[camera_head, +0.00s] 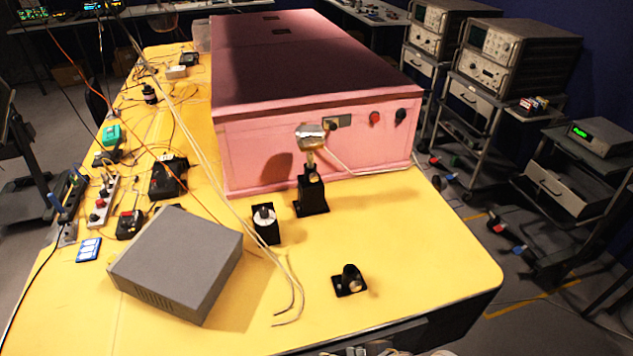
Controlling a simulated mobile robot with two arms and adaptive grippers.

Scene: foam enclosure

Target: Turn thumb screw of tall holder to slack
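The tall holder (311,196) is a black upright post holder with a flat base. It stands on the yellow table in front of the pink foam box. A pale, metallic-looking piece (310,137) sits on the post above it. A small light spot on the holder's upper front (313,177) may be its thumb screw; it is too small to tell how it is turned. A short black holder (349,281) stands nearer the table's front edge.
The pink foam box (250,150) stands behind the holder. A black block with a round light top (266,226) is to its left, and a grey box (178,258) is farther left. Pale cables (290,280) lie between. The yellow table (440,250) is clear to the right.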

